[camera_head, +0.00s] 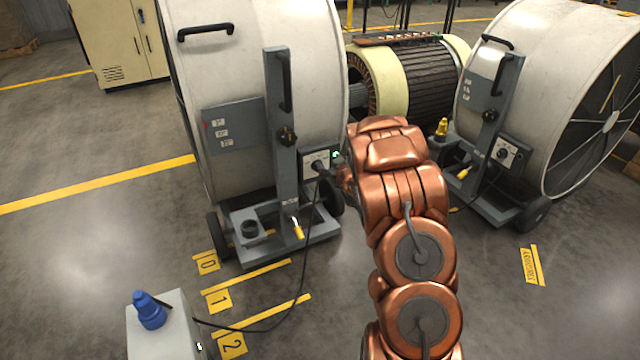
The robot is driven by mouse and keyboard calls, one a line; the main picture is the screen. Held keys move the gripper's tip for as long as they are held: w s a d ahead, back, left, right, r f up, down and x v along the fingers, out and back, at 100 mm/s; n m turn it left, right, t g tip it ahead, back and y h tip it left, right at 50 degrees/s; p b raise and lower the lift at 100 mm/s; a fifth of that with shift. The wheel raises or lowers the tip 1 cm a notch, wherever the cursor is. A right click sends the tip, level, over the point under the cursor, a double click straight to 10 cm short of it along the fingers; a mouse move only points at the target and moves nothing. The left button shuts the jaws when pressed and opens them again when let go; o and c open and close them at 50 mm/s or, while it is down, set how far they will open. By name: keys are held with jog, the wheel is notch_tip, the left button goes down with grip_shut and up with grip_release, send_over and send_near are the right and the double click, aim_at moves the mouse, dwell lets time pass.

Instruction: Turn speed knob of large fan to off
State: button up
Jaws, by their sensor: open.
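A large white drum fan (255,60) stands left of centre on a grey wheeled stand. A small control box (309,160) on its stand carries a dark round speed knob (317,165), and a green light (336,155) glows beside it. The knob's pointer setting is too small to read. My copper arm reaches up from the bottom, and my gripper (345,178) is at its far end, just right of the control box. My gripper is open but mostly hidden by the arm. I cannot tell whether it touches the box.
A second drum fan (545,75) with a similar control box (505,152) stands at right. A large rotor (425,75) lies behind. Open floor lies left and lower right.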

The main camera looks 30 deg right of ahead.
notch_tip(320, 180, down, 7)
jog(key=t+y+b, duration=0.1)
jog(key=t+b, duration=0.1)
jog(key=b, duration=0.2)
jog(key=w+d+f+t+b, duration=0.1)
jog(key=w+b, duration=0.1)
jog(key=w, duration=0.6)
jog(key=shift+d, duration=0.2)
jog(key=shift+w, duration=0.1)
jog(key=c, duration=1.1)
